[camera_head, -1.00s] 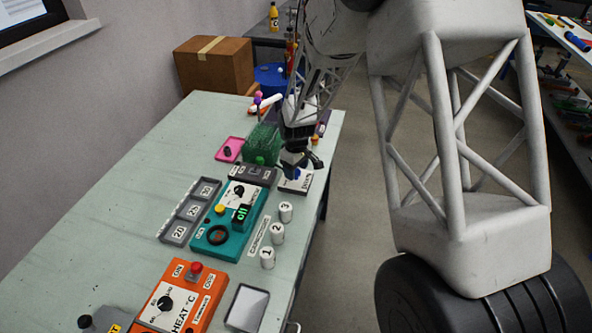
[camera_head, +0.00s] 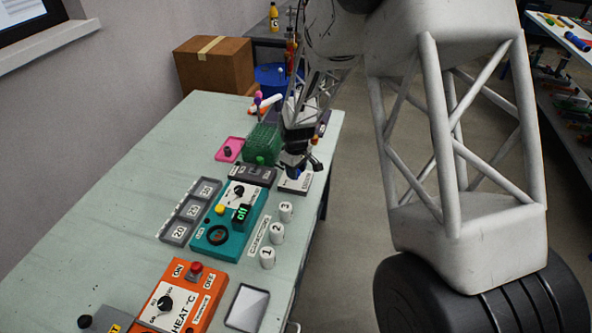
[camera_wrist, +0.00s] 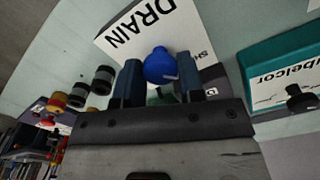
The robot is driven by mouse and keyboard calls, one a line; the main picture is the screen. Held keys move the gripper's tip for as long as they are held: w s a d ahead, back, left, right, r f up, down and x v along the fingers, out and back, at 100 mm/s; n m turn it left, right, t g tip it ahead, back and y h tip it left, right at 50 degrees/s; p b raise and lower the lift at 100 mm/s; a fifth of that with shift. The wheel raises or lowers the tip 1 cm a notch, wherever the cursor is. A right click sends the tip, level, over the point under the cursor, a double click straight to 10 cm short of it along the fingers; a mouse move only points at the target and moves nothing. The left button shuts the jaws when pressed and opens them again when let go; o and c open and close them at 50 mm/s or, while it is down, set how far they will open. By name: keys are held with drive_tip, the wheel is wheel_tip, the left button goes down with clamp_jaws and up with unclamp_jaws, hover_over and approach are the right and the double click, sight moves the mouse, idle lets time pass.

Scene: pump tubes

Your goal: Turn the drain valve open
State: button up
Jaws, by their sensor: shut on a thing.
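The drain valve is a blue round knob (camera_wrist: 160,67) with a light pointer mark, on a white plate labelled DRAIN (camera_wrist: 152,25). In the head view the plate (camera_head: 297,184) is near the table's right edge, partly covered by my gripper (camera_head: 299,171). In the wrist view my gripper (camera_wrist: 158,75) has a dark finger on each side of the knob and is shut on it. The "SH..." lettering shows right of the knob, partly hidden by a finger. The pointer's exact angle is hard to tell.
A teal device (camera_head: 228,222) with an "off" display stands nearby, with three numbered white cylinders (camera_head: 278,233) beside it. A green rack (camera_head: 262,145) and a pink tray (camera_head: 229,149) lie behind. An orange heater box (camera_head: 180,298) is in front. The table's left side is clear.

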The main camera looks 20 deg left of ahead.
drive_tip(key=m, duration=0.8)
drive_tip(key=shift+m, duration=0.4)
drive_tip(key=m, duration=0.4)
drive_tip(key=shift+m, duration=2.6)
drive_tip(key=o, duration=0.9)
